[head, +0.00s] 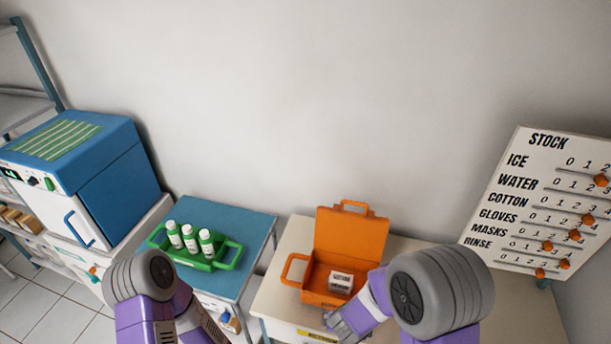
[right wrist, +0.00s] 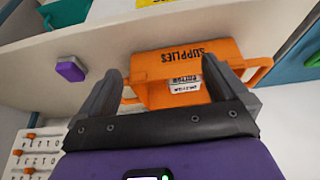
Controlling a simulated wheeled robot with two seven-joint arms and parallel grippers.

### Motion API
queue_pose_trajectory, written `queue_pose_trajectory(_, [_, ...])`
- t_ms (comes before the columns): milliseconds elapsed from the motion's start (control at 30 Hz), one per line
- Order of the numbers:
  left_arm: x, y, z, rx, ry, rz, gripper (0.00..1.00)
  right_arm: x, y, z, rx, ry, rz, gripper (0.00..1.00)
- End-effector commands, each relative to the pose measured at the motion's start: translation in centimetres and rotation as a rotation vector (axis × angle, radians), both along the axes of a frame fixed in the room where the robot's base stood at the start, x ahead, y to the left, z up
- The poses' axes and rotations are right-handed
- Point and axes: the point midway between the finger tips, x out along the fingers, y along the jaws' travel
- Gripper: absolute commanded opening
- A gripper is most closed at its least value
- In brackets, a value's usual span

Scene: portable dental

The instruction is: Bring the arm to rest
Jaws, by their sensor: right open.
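My right arm comes in at the lower right of the head view. Its gripper (head: 340,324) is just in front of the open orange case (head: 352,238). In the right wrist view my right gripper (right wrist: 162,68) is open, its two fingers apart with nothing held between them. The orange case (right wrist: 160,62), marked SUPPLIES, shows beyond the fingers. A small white labelled pack (head: 341,282) is inside the case. My left arm (head: 150,300) shows at the lower left of the head view, but its gripper is out of frame.
The case stands on a pale table (head: 275,305) with a drawer front. A blue cabinet (head: 105,170) stands far left and a STOCK board (head: 500,190) at right.

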Motion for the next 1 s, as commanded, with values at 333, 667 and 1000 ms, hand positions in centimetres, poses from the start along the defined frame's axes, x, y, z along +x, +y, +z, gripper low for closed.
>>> queue_pose_trajectory(333, [0.0,0.0,-2.5,0.0,-0.001,0.0,0.43,-2.5,-1.6,-7.6,0.054,0.106,0.04,1.0])
queue_pose_trajectory(667, [0.0,0.0,-6.1,0.0,0.001,0.0,0.43,-8.3,-1.0,-17.3,0.266,0.265,0.08,1.0])
queue_pose_trajectory(1000, [0.0,0.0,-7.6,0.0,0.001,0.0,0.43,-11.7,1.2,-20.3,0.449,0.331,0.095,1.0])
